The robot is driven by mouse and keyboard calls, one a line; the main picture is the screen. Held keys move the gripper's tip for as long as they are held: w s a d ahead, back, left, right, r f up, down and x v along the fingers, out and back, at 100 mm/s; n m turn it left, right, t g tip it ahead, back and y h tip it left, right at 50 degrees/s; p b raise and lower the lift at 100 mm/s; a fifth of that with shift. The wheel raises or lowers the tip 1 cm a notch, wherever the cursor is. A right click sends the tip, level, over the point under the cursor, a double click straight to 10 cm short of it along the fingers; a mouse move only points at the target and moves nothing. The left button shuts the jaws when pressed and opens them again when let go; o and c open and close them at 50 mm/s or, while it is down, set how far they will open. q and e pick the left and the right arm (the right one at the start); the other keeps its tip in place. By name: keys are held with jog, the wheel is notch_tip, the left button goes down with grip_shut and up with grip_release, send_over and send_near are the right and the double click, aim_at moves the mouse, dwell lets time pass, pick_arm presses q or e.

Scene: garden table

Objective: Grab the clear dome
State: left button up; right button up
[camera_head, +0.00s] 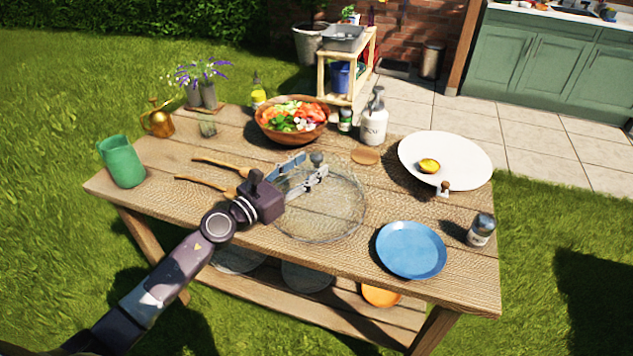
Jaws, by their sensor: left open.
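The clear dome (330,215) rests on the wooden table (240,238) near its middle front, a wide see-through cover with a faint round rim. Its small grey-green knob (317,158) shows at the top. My left gripper (312,167) reaches in from the left over the dome, with its two fingers spread apart. The fingertips are close to the knob, which shows at or just beyond the gap between them. I cannot tell whether they touch it. My right gripper is not in view.
A blue plate (411,250) and a shaker (481,230) stand right of the dome. A white dish (460,165), a pump bottle (374,120) and a salad bowl (291,132) are behind. Wooden utensils (205,186) lie left, near a green cup (122,163).

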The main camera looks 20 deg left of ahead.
aim_at(315, 164)
pick_arm(q)
jog(key=x, duration=0.3)
jog(key=shift+w+d+f, duration=0.1)
jog(key=shift+w+d, duration=0.05)
jog(key=shift+d, duration=0.05)
grip_shut()
jog(key=shift+a, duration=0.1)
dwell(0.4)
